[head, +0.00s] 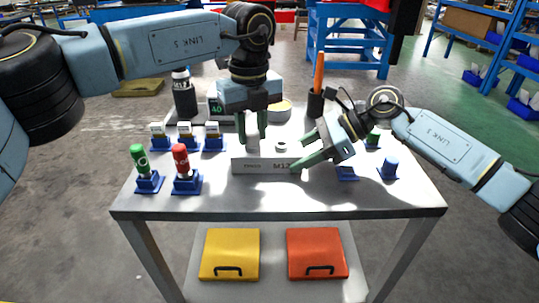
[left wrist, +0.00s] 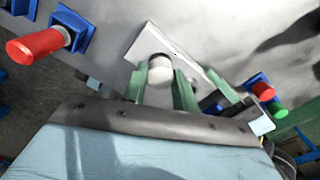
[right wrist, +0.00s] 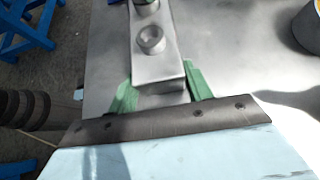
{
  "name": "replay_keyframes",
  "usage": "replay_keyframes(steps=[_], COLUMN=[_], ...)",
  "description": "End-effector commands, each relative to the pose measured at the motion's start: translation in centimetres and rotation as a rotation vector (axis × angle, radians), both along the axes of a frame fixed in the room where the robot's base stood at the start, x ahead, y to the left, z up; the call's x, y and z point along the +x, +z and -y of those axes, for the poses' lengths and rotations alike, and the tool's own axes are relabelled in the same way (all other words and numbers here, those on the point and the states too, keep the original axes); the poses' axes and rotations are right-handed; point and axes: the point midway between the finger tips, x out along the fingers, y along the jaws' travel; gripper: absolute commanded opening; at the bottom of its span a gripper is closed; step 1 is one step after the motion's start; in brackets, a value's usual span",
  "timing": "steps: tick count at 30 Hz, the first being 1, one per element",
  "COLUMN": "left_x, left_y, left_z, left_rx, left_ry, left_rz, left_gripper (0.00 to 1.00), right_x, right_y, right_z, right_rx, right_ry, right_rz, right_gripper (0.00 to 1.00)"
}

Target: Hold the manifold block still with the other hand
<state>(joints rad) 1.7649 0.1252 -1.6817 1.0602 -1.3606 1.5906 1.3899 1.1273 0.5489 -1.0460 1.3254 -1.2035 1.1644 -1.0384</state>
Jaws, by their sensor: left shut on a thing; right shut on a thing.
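The pale manifold block (head: 256,166), marked M12 on its front, lies near the middle of the table. My right gripper (head: 306,152) is shut on its right end; the right wrist view shows the green fingers on both sides of the block (right wrist: 158,68). An open round port (right wrist: 150,40) shows on its top. My left gripper (head: 253,135) points down over the block's left part. In the left wrist view its fingers are shut on a pale round part (left wrist: 160,70). I cannot tell how deep this part sits in the block.
A green-topped plug (head: 139,160) and a red-topped one (head: 181,160) stand in blue stands at left, with several small stands behind. A blue-grey-topped stand (head: 388,168) is at right. A dark bottle (head: 184,95) and a pen cup (head: 316,103) stand at the back. The table's front is clear.

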Motion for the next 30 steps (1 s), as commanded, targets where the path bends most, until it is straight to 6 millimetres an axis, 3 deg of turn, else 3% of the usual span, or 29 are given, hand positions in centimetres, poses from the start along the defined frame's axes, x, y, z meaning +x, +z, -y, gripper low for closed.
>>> replay_keyframes(steps=[7, 20, 30], left_x=[0.09, 0.09, 0.1], left_y=[0.29, 0.3, 0.33], left_z=[-0.01, -0.01, -0.02], left_rx=[-0.002, -0.002, -0.002], left_ry=[0.263, 0.328, 0.702], left_rz=[0.004, 0.004, 0.004], left_gripper=[0.02, 0.02, 0.02], right_x=[-0.02, -0.02, -0.03], right_y=[-0.1, -0.12, -0.13], right_z=[0.06, 0.06, 0.06], right_rx=[-0.003, -0.003, -0.003], right_ry=[0.0, 0.0, 0.0], right_rz=[-0.001, -0.002, -0.002], right_gripper=[0.19, 0.19, 0.19])
